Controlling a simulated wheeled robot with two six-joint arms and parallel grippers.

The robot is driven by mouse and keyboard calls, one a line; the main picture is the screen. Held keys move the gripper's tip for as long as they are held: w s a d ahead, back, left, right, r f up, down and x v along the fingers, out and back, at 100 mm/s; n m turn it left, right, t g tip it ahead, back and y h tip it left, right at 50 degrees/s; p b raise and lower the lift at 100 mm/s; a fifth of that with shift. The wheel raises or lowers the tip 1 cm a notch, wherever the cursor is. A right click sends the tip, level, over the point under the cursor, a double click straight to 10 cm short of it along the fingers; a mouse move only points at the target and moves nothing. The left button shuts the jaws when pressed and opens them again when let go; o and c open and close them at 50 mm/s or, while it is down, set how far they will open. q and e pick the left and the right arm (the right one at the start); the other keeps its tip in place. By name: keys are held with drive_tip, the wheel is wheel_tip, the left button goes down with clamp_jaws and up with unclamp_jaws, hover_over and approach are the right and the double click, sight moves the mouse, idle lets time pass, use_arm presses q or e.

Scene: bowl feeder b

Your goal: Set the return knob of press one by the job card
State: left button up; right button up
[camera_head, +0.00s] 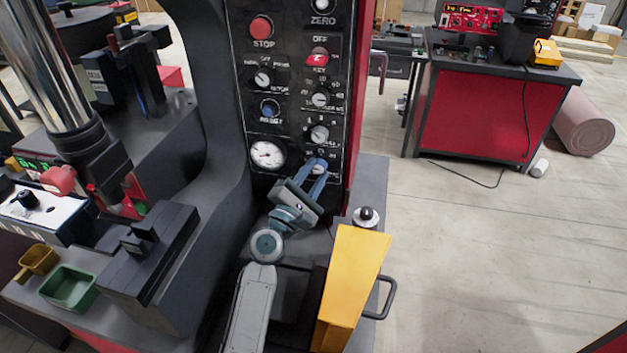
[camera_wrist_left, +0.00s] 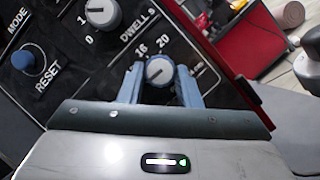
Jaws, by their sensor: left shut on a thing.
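Press one's black control panel (camera_head: 293,85) stands upright at the middle of the head view. My left gripper (camera_head: 316,168) is at its lower right corner, shut on the lowest knob. In the left wrist view the fingers (camera_wrist_left: 160,82) stand on either side of this grey knob (camera_wrist_left: 159,71), touching its sides. The numbers 16 and 20 show above it; its name is hidden by the gripper. Another knob (camera_wrist_left: 102,14), with "DWELL s" beside it, sits up and left. I cannot make out a job card. My right gripper is not in view.
A round gauge (camera_head: 267,154) is left of the gripper. A red STOP button (camera_head: 261,28) and a blue RESET button (camera_head: 269,109) are higher up. A yellow block (camera_head: 350,280) and a black-topped knob (camera_head: 366,215) stand right of my left arm. Open floor lies further right.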

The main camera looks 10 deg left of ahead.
use_arm(q)
drive_tip(key=shift+f+n, duration=0.1)
drive_tip(key=shift+n, duration=0.5)
drive_tip(key=o, duration=1)
drive_tip(key=b+v, duration=0.4)
drive_tip(key=v, duration=0.6)
drive_tip(key=shift+s+f, duration=0.2)
drive_tip(key=shift+s, duration=0.15)
